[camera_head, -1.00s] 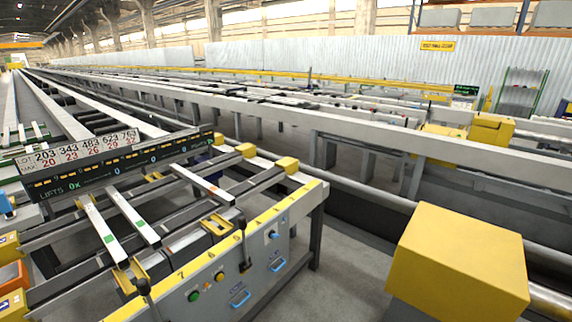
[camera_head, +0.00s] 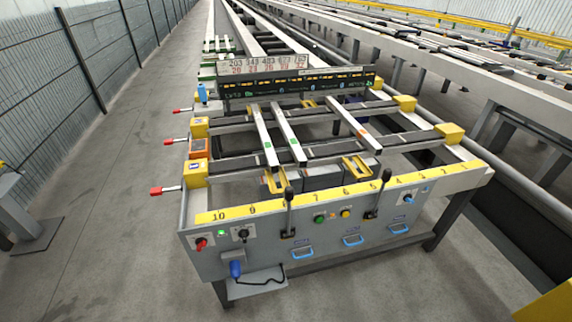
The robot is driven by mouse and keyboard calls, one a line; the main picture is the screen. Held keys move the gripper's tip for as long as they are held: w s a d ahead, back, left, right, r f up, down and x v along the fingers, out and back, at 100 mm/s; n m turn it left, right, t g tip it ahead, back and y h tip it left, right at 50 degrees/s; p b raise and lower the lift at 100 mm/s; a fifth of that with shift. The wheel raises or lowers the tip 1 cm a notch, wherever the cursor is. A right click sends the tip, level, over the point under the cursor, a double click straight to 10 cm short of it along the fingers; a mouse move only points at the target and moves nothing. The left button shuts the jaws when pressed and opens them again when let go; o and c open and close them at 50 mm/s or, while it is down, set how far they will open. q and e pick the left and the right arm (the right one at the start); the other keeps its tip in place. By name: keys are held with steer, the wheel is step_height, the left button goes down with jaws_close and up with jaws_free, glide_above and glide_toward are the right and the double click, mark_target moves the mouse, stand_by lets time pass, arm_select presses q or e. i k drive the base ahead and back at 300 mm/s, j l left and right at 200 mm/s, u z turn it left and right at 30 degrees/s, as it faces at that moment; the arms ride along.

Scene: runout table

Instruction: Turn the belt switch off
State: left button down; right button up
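The grey front panel (camera_head: 270,244) of the runout table faces me. At its left end are a red rotary knob (camera_head: 201,244), a lit green lamp (camera_head: 222,233) and a black rotary switch (camera_head: 243,234). A green button (camera_head: 320,218) and a yellow button (camera_head: 346,212) sit mid-panel between two black levers, the left lever (camera_head: 288,212) and the right lever (camera_head: 378,195). A blue knob (camera_head: 408,199) is at the right. The labels are too small to read, so I cannot tell which control is the belt switch. Neither gripper is in view.
A blue plug with a cable (camera_head: 236,269) hangs at lower left. Red-tipped rods (camera_head: 162,190) jut from the table's left side. The floor at left (camera_head: 110,220) is clear.

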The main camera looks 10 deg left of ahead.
mark_target(201, 242)
steer(key=u, duration=1.15)
